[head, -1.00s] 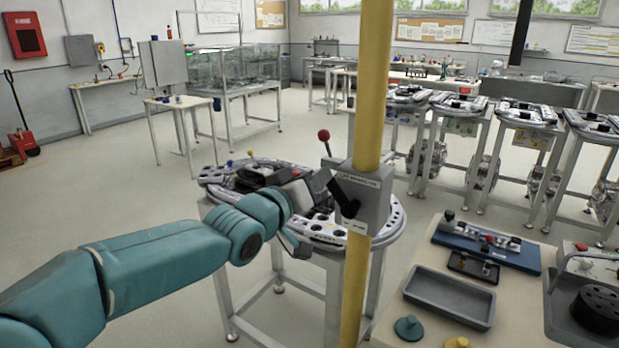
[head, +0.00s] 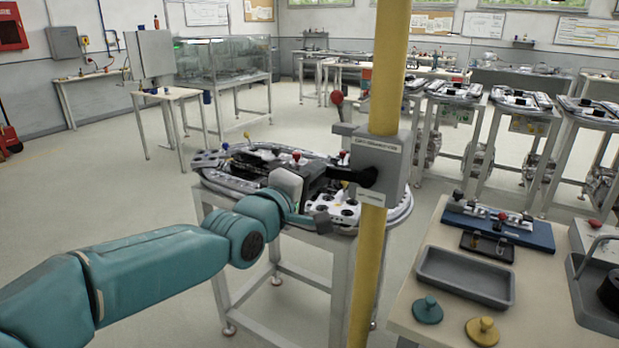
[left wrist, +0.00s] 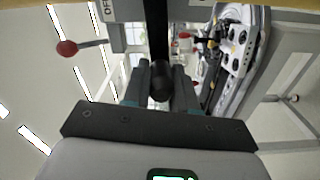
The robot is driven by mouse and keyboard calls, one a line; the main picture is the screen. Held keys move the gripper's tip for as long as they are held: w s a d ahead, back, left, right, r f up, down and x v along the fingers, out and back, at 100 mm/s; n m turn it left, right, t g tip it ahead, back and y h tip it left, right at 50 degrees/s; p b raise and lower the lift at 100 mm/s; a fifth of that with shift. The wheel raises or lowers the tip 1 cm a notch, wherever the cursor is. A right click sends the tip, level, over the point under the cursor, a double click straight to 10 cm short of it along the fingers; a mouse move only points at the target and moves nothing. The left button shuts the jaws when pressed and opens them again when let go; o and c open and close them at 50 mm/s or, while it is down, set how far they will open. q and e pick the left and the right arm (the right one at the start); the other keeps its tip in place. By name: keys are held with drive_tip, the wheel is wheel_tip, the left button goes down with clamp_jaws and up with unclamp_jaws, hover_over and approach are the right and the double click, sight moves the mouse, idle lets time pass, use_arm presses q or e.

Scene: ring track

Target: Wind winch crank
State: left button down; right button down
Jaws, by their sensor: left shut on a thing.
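The winch is a grey box (head: 377,158) fixed to a yellow pole (head: 388,70). A black crank arm (head: 362,177) sticks out from it to the left. My left gripper (head: 322,174) reaches in from the left at the crank's outer end. In the left wrist view the black crank handle (left wrist: 160,84) lies between the two fingers of my left gripper (left wrist: 161,92), which is shut on it. A lever with a red ball (head: 337,97) stands at the winch's upper left; its red ball (left wrist: 67,48) also shows in the wrist view. My right gripper is out of view.
An oval ring-track table (head: 212,178) stands behind the winch, with dark parts on it. At right, a bench (head: 400,322) holds a grey tray (head: 465,277), a blue fixture (head: 500,228) and green and yellow knobs. Open floor lies at left.

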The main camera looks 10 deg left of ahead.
use_arm(q)
drive_tip(key=shift+f+n+b, duration=0.5)
drive_tip(key=shift+f+n, duration=0.1)
drive_tip(key=shift+f, duration=0.1)
drive_tip(key=shift+d+f+b, duration=0.2)
drive_tip(key=shift+f+b, duration=0.25)
drive_tip(key=shift+b, duration=0.05)
drive_tip(key=c, duration=0.9)
unclamp_jaws()
drive_tip(key=shift+s, duration=0.1)
